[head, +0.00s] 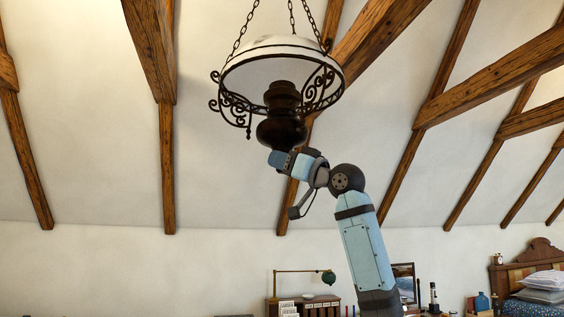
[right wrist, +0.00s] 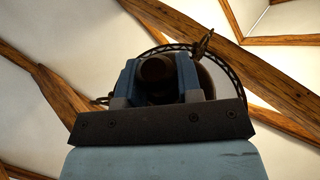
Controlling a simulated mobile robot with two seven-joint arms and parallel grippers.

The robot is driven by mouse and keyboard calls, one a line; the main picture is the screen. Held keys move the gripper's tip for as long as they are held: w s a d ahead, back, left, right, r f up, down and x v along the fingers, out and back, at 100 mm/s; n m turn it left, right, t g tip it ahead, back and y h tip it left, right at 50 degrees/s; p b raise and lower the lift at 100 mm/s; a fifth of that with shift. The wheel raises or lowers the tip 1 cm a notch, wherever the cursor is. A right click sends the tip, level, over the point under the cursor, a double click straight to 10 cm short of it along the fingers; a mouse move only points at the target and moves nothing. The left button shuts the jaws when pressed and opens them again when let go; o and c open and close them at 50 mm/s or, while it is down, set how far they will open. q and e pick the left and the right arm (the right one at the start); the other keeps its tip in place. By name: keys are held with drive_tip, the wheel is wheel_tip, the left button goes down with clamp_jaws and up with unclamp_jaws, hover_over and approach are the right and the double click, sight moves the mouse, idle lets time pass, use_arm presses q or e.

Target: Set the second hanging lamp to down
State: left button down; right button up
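One hanging lamp (head: 283,122) shows in the head view, with a white dome shade, black scrollwork, chains and a dark round body. I cannot tell whether it is the second one. My right gripper (head: 279,157) is raised directly under the lamp body, at its lower end. In the right wrist view, the blue fingers of my right gripper (right wrist: 159,82) stand apart on either side of the lamp's dark, rounded bottom part (right wrist: 156,68). I cannot tell whether they press on it. The upper lamp is partly hidden behind the gripper there. My left gripper is out of view.
Wooden roof beams (head: 385,40) cross the sloped white ceiling around the lamp. Below, a cabinet with a green desk lamp (head: 328,277) stands by the wall, and a bed (head: 535,290) is at the lower right. The air left of the lamp is clear.

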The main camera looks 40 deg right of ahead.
drive_tip(key=o, duration=0.3)
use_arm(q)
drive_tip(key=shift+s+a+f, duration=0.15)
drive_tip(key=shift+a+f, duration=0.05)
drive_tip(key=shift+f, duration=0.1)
use_arm(e)
drive_tip(key=shift+o, duration=0.7)
drive_tip(key=shift+s, duration=0.1)
use_arm(q)
drive_tip(key=b, duration=0.2)
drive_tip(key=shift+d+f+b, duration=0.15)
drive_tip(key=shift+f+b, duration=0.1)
drive_tip(key=shift+b, duration=0.1)
use_arm(e)
drive_tip(key=v, duration=1.3)
drive_tip(key=shift+s+f, duration=0.2)
drive_tip(key=shift+s, duration=0.1)
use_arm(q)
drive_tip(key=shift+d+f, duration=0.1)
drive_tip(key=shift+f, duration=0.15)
use_arm(e)
drive_tip(key=shift+d, duration=0.1)
